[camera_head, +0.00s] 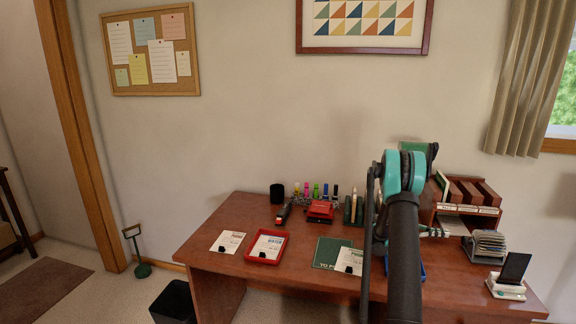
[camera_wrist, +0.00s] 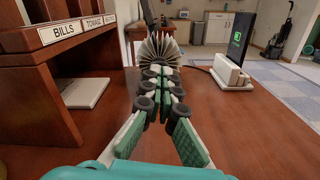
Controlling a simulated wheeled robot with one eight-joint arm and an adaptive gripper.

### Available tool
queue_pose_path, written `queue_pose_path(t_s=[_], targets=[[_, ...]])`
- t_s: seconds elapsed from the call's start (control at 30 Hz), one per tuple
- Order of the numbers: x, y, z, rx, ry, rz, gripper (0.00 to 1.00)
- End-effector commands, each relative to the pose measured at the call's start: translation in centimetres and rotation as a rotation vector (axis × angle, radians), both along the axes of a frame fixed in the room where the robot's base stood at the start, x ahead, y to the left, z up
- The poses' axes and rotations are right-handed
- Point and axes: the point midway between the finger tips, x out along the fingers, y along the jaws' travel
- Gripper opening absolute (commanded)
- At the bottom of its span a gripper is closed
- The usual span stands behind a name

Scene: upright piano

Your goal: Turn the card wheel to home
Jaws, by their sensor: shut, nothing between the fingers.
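The card wheel (camera_head: 487,243), a fan of pale cards, stands at the right of the desk, between the wooden sorter and the phone stand. In the wrist view the card wheel (camera_wrist: 158,48) is straight ahead, cards spread upward. My gripper (camera_head: 446,233) reaches toward it from the left in the head view. In the wrist view my gripper (camera_wrist: 161,72) has its green-padded fingers together at the tips, empty, just in front of the wheel's lower part. Fingertips hide the wheel's base, and I cannot tell whether they touch it.
A wooden sorter (camera_wrist: 68,42) with labelled slots stands close on the left in the wrist view. A phone on a white stand (camera_wrist: 231,72) is to the right. The desk top (camera_wrist: 255,125) is bare at front right. Papers and a red tray (camera_head: 265,247) lie farther left.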

Motion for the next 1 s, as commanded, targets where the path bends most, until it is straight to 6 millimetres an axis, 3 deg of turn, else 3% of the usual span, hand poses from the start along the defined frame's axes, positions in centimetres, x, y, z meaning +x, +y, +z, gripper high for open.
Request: queue_pose_path(t_s=[0.2, 0.37, 1.0], targets=[[-1.8, 0.9, -0.7, -0.054, -0.223, 0.001, 0.0], [-2.3, 0.8, -0.8, -0.069, -0.286, 0.0, 0.0], [-3.8, -5.3, -0.8, -0.069, -0.288, -0.001, 0.0]])
